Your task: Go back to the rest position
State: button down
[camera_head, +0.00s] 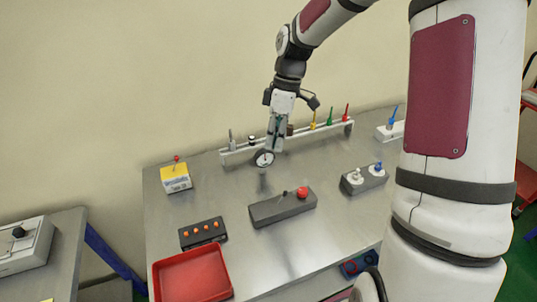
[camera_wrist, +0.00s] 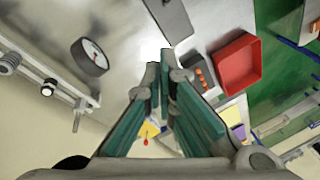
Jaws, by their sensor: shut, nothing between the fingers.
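My gripper (camera_head: 272,146) is above the back of the metal table, close to the white rail in the head view, pointing down. Its green-padded fingers show in the wrist view (camera_wrist: 163,66), with the tips together and nothing between them. A round gauge (camera_head: 264,159) shows just below the fingertips in the head view; it also shows in the wrist view (camera_wrist: 90,57), to the left of the fingers and apart from them. The contact between gripper and gauge in the head view cannot be told.
A white rail (camera_head: 236,152) with coloured fittings runs along the back. A yellow-topped box (camera_head: 175,178), an orange-button box (camera_head: 203,233), a red tray (camera_head: 192,277), a grey box with red button (camera_head: 283,206) and a two-knob box (camera_head: 363,179) stand on the table (camera_head: 235,261).

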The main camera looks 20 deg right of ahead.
jog(key=shift+d+r, duration=0.15)
jog(key=shift+r, duration=0.25)
jog(key=s+a+r+m+t+h, duration=0.3)
jog(key=s+r+m, duration=0.2)
jog(key=s+r, duration=0.55)
jog(key=s+a+r+m+t, duration=0.1)
jog(key=s+r+m+t, duration=0.3)
jog(key=s+m, duration=0.3)
jog(key=s+r, duration=0.1)
jog(key=s, duration=0.3)
jog(key=shift+s+r+b, duration=0.3)
jog(key=shift+s+r, duration=0.1)
